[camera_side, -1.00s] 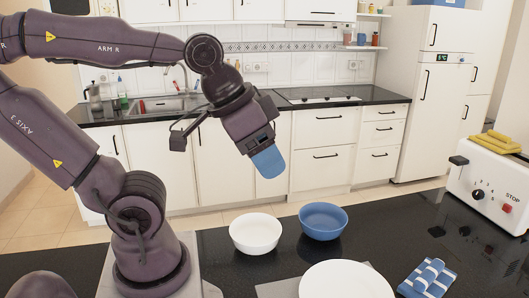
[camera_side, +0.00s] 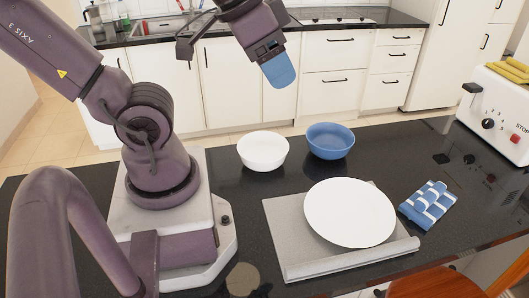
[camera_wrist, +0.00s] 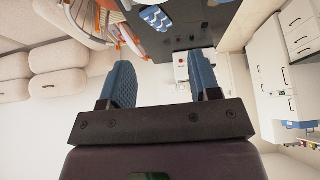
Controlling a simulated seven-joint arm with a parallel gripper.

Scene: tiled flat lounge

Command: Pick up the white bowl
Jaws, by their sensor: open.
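The white bowl (camera_side: 263,150) stands upright and empty on the black counter (camera_side: 230,200) in the side view, just left of a blue bowl (camera_side: 331,141). My gripper (camera_side: 279,75), with blue fingers, hangs in the air above the white bowl in the picture, clear of it. The wrist view shows its two blue fingers (camera_wrist: 161,85) apart with nothing between them. The white bowl is not seen in the wrist view.
A white plate (camera_side: 350,212) lies on a grey mat or board (camera_side: 290,240) in front of the bowls. A blue-and-white striped cloth (camera_side: 428,204) lies right of it. A white toaster (camera_side: 492,110) stands at the right. The counter around the white bowl's front is clear.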

